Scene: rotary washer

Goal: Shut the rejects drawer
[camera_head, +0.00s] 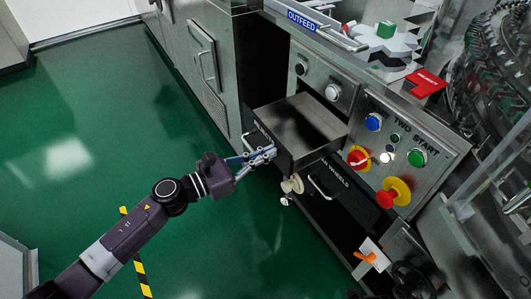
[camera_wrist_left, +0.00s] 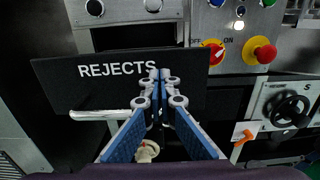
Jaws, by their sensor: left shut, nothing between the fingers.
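The rejects drawer (camera_head: 312,121) is pulled out of the steel machine front, and its empty grey inside shows in the head view. Its dark front panel (camera_wrist_left: 70,84) carries the word REJECTS in the left wrist view. A pale bar handle (camera_wrist_left: 100,115) runs along the panel's lower left. My left gripper (camera_head: 273,153) is in front of the drawer panel, with its fingers shut and empty. In the left wrist view the fingertips (camera_wrist_left: 160,74) overlap the panel at the right end of the lettering. I cannot tell whether they touch it. My right gripper is not in view.
A WHEELS drawer (camera_head: 335,179) with a bar handle sits below and to the right. A beige knob-like part (camera_head: 292,185) hangs under the rejects drawer. Green floor (camera_head: 80,110) to the left is open.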

